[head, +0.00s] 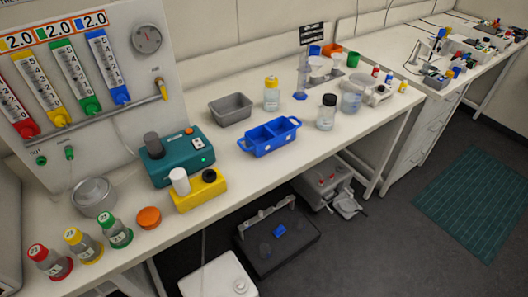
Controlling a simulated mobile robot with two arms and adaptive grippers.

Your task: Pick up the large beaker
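Neither of my grippers is in view.
A blue two-part tray (262,150), a grey tray (231,122) and a yellow-capped bottle (271,95) stand left of the beaker. A blue-based cylinder (301,82) stands behind. The bench's front strip near the beaker is clear. Dark equipment (278,243) sits below.

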